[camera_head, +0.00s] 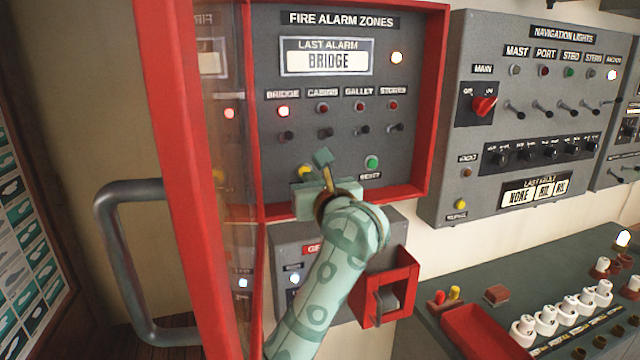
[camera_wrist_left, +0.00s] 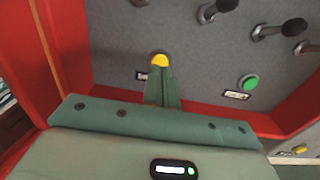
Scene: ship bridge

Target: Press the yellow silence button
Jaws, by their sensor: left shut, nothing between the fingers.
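The yellow silence button (camera_head: 305,170) is on the lower part of the grey fire alarm panel (camera_head: 262,60), inside a red-framed cabinet. My left gripper (camera_head: 304,182) is in front of the panel just below the button and partly hides it. In the left wrist view the button (camera_wrist_left: 160,59) shows right beyond the tips of my shut, empty left fingers (camera_wrist_left: 161,72). The tips overlap its lower edge in that picture; I cannot tell whether they touch it. My right gripper is not in view.
The red-framed glass door (camera_head: 178,150) stands open left of my arm. A green reset button (camera_head: 371,162) sits right of the yellow one, with several toggle switches above. The cabinet's red lower rim (camera_wrist_left: 200,115) is close below my gripper. A red-framed box (camera_head: 390,285) is below the cabinet.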

